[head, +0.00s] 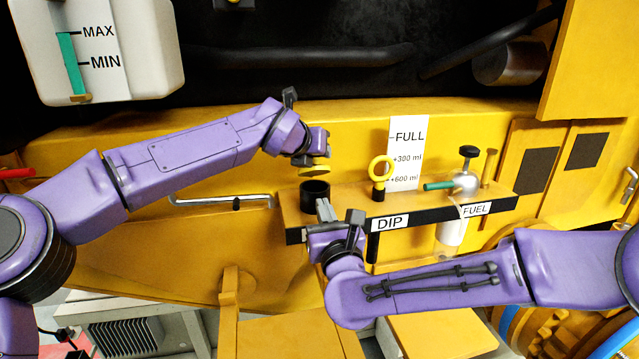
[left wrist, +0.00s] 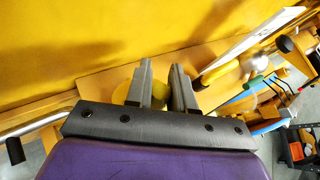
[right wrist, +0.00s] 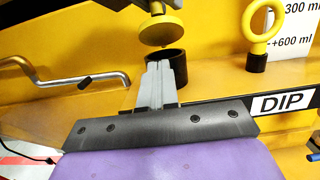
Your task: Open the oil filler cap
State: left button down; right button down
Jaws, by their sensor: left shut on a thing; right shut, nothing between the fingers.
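The yellow oil filler cap (head: 314,170) is off the black filler neck (head: 315,191) and hangs just above it. My left gripper (head: 317,156) is shut on the cap. In the right wrist view the cap (right wrist: 161,29) shows as a yellow disc above the open neck (right wrist: 165,68), with a gap between them. In the left wrist view the cap (left wrist: 127,86) is partly hidden by the fingers. My right gripper (head: 322,210) is shut and empty, in front of the neck and low beside the shelf edge; its closed fingers also show in the right wrist view (right wrist: 159,70).
The yellow dipstick ring (head: 381,166) stands right of the neck, by the white level card (head: 408,135). A fuel valve with a green lever (head: 438,186) is further right. A bent metal bar (head: 220,201) lies left of the shelf (head: 345,208).

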aim_at(315, 171)
jog(key=w+r, duration=0.1)
jog(key=w, duration=0.1)
jog(key=w+a+r, duration=0.1)
jog(key=w+r, duration=0.1)
jog(key=shift+w+a, duration=0.2)
pick_arm(q)
jog(key=shift+f, duration=0.1)
pick_arm(e)
jog(key=shift+w+r, duration=0.2)
jog(key=shift+r, duration=0.15)
jog(key=shift+w+a+r, duration=0.1)
jog(key=shift+w+r, duration=0.05)
jog(key=shift+r, duration=0.1)
pick_arm(q)
jog(key=c, duration=1.1)
grip_release()
jog(key=shift+o, duration=0.2)
